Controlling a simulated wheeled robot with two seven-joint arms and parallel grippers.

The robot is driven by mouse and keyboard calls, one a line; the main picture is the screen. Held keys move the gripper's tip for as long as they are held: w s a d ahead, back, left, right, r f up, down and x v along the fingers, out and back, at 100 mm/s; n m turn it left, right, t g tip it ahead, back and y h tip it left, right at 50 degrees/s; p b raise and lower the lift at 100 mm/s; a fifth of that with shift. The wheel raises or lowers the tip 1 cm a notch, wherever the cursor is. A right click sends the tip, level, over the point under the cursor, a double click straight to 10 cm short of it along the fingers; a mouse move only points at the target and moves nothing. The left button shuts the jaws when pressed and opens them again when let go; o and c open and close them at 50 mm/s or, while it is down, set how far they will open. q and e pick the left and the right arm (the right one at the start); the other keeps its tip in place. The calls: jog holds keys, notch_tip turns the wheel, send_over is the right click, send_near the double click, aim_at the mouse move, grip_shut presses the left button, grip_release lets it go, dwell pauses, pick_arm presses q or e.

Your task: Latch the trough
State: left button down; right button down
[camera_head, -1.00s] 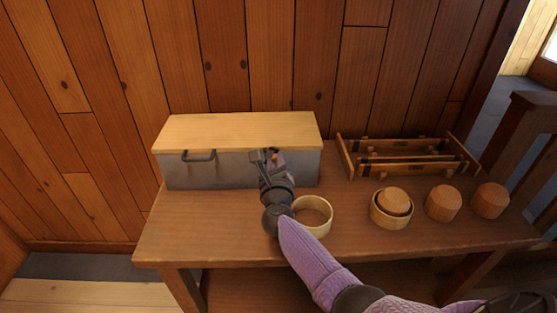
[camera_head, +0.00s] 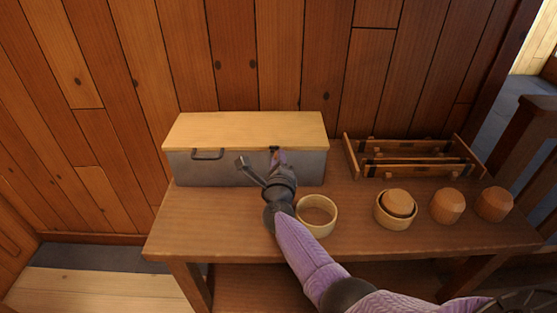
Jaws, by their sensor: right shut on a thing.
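The trough (camera_head: 215,173) is a long grey metal box on the table, with a pale wooden lid (camera_head: 245,131) lying closed on top. A dark U-shaped handle (camera_head: 208,154) is on its front face at the left. A small dark latch (camera_head: 275,150) shows at the front, right of centre, just under the lid's edge. My right gripper (camera_head: 262,163) is in front of the trough at this latch and is shut on it. The gripper hides most of the contact and the lower part of the latch. My left gripper is not in view.
The table's (camera_head: 200,225) front left is clear.

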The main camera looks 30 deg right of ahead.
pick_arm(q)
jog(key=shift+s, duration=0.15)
pick_arm(e)
jog(key=c, duration=0.5)
grip_release()
jog(key=shift+c, duration=0.2)
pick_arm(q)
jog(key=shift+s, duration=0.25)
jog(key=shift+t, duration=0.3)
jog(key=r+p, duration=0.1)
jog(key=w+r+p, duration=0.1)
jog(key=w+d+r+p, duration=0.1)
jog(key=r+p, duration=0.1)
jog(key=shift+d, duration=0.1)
pick_arm(e)
jog(key=v, duration=1)
